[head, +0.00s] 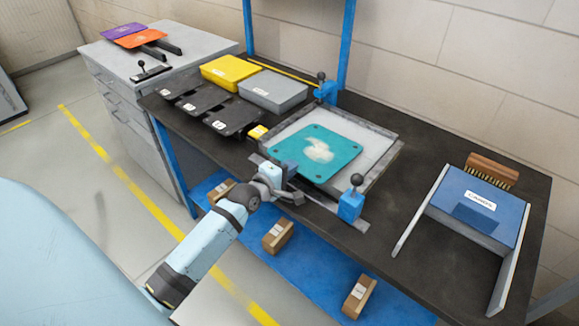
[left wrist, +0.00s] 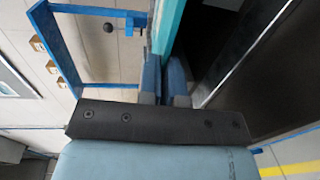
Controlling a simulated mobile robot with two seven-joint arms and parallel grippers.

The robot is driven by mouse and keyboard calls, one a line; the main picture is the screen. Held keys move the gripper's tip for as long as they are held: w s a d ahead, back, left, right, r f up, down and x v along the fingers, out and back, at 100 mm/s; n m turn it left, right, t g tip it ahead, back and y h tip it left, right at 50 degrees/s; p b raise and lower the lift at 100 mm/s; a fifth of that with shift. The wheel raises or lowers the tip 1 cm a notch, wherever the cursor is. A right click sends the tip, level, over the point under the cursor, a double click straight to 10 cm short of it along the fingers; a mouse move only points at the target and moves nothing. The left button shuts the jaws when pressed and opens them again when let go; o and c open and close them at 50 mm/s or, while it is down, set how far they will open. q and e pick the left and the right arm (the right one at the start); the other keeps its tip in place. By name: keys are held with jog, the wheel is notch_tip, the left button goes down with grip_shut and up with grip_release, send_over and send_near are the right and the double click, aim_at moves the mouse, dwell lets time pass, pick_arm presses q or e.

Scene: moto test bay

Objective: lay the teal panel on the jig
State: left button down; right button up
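The teal panel (head: 330,165) has a pale patch in its middle and dark holes near its corners. In the head view it lies over the left and near part of the jig (head: 388,140), a grey tray-like frame with blue clamps. My left gripper (head: 288,172) is at the panel's near left edge. In the left wrist view, the panel (left wrist: 168,25) shows edge-on between the blue fingers (left wrist: 164,80), which are closed on it. The jig's near left corner is hidden under the panel. I cannot tell whether the panel touches the jig. My right gripper is not in view.
Blue clamps with black knobs stand at the jig's near side (head: 350,205) and far side (head: 326,92). Yellow (head: 230,70) and grey (head: 273,90) bins and black trays (head: 230,115) are to the left. A blue labelled fixture (head: 480,200) stands right. Bare bench lies between.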

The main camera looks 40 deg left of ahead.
pick_arm(q)
jog(key=shift+f, duration=0.1)
jog(key=c, duration=1.1)
grip_release()
jog(key=shift+f, duration=0.5)
jog(key=shift+f, duration=0.35)
jog(key=shift+s, duration=0.15)
jog(key=shift+s+a+p, duration=0.1)
jog(key=shift+s+p, duration=0.2)
jog(key=shift+s, duration=0.85)
jog(key=shift+s+a+p, duration=0.2)
jog(key=shift+s+p, duration=0.5)
jog(key=shift+s, duration=1.8)
